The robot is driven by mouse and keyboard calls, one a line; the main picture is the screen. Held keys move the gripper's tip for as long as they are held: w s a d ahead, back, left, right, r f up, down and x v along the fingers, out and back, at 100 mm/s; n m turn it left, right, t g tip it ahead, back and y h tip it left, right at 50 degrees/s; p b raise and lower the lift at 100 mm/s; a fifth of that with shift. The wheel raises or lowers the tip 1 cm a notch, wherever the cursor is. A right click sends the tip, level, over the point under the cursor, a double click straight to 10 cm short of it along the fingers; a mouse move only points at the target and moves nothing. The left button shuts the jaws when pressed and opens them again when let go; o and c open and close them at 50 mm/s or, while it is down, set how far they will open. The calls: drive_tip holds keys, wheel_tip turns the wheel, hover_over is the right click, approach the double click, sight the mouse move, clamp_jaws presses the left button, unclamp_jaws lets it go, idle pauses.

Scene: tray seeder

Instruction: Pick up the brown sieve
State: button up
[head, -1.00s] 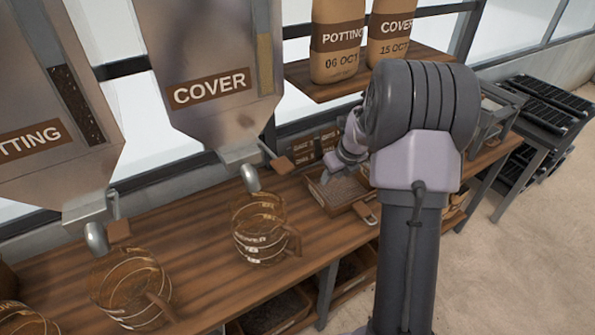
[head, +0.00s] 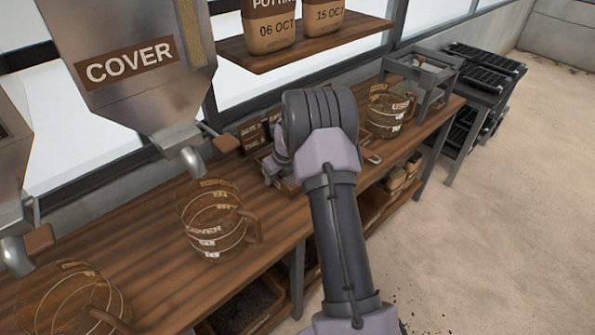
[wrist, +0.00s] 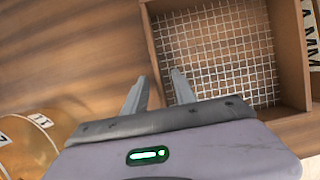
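The brown sieve (wrist: 288,60) fills the upper right of the wrist view. It has a square wooden frame and a wire mesh bottom. My gripper (wrist: 160,76) is open and empty, with its two fingertips on either side of the line of the sieve's left wall. I cannot tell whether they touch it or how far above it they are. In the head view my arm covers most of the bench there, and only a small part of the sieve (head: 286,184) shows beside my wrist. My fingertips are hidden in that view.
A clear jug (head: 207,235) stands under the COVER hopper (head: 140,85). Another jug (head: 70,300) is at the lower left, and a third (head: 388,115) stands right of my arm near a grey stand (head: 420,75). A shelf (head: 300,45) with sacks hangs above.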

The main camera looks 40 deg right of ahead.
clamp_jaws()
idle(1.3)
